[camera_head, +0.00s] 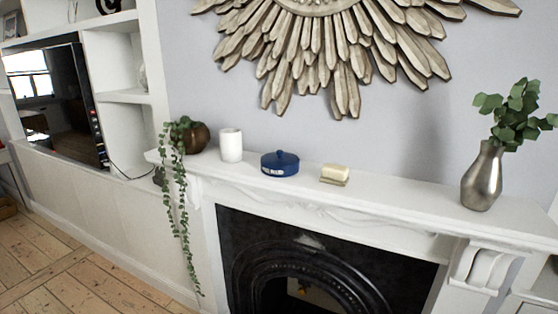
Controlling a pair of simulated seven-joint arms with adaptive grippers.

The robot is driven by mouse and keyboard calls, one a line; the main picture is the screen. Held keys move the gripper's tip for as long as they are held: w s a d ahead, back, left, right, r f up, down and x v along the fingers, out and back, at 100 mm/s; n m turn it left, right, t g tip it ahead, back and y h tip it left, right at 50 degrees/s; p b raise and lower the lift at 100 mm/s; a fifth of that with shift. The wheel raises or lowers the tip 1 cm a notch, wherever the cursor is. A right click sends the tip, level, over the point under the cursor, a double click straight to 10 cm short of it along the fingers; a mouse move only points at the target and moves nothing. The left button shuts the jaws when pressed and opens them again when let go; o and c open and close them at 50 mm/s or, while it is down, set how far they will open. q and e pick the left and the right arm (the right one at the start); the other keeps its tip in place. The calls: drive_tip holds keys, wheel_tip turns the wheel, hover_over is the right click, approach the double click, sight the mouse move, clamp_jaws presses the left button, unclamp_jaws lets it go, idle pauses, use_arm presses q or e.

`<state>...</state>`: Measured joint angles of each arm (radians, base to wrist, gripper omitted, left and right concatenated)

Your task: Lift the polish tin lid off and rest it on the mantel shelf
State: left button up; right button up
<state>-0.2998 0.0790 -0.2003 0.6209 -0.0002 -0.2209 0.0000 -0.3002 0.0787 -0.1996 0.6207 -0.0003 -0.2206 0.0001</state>
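A round blue polish tin (279,169) stands on the white mantel shelf (388,194), left of the shelf's middle. A pale label shows on the tin's front. Neither of my grippers is in the head view, and nothing touches the tin.
A white cup (231,145) and a brown pot with a trailing plant (194,138) stand left of the tin. A cream block on a small dish (334,174) is just right. A metal vase (482,178) stands far right. Bare shelf lies between dish and vase.

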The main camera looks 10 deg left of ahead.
idle(0.4)
use_arm(q)
drive_tip(key=o, duration=1.2)
